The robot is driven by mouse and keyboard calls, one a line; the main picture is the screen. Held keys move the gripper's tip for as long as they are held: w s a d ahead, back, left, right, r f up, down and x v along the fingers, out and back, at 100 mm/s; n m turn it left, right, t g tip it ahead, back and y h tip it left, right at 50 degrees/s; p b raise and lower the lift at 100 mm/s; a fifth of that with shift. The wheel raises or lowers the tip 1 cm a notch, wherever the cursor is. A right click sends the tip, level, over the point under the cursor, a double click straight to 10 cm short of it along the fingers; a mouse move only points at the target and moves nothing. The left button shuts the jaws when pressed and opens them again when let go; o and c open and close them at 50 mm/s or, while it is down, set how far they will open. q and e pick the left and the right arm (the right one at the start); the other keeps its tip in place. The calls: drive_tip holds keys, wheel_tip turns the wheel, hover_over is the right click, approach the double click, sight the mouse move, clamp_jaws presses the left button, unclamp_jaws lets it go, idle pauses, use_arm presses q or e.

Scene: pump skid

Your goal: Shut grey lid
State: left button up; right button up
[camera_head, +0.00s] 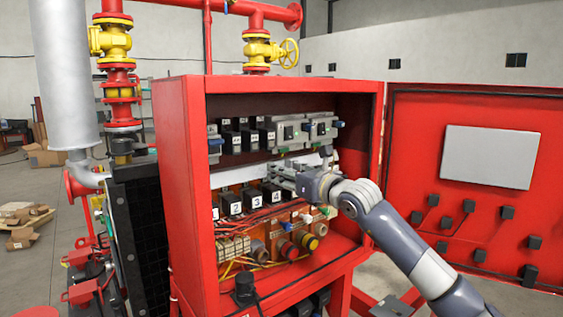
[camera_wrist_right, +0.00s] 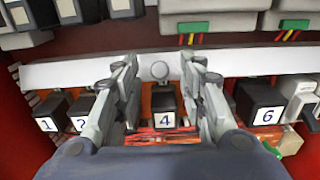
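A long pale grey strip (camera_head: 236,176), which looks like the grey lid, runs across the inside of the red cabinet between the upper and lower rows of devices. My right gripper (camera_head: 283,174) reaches into the cabinet in front of the strip. I cannot tell whether the fingertips touch the strip. My left gripper is not in view.
Black numbered blocks (camera_head: 231,204) sit below the strip, and grey modules (camera_head: 321,130) sit above it. The cabinet's red side wall (camera_head: 185,150) is at the left. Its red door (camera_head: 420,170) stands open at the right. Wires run under the blocks.

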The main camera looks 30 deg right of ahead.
drive_tip(key=shift+w+a, duration=0.1)
drive_tip(key=shift+w, duration=0.4)
clamp_jaws()
drive_tip(key=t+b, duration=0.2)
drive_tip(key=b, duration=0.3)
drive_tip(key=f+t+b, duration=0.1)
drive_tip(key=b, duration=0.5)
drive_tip(key=w+f+t+b, duration=0.1)
drive_tip(key=t+b, duration=0.1)
drive_tip(key=b, duration=0.3)
drive_tip(key=shift+f+t+b, duration=0.1)
drive_tip(key=shift+t+b, duration=0.2)
drive_tip(key=shift+b, duration=0.1)
unclamp_jaws()
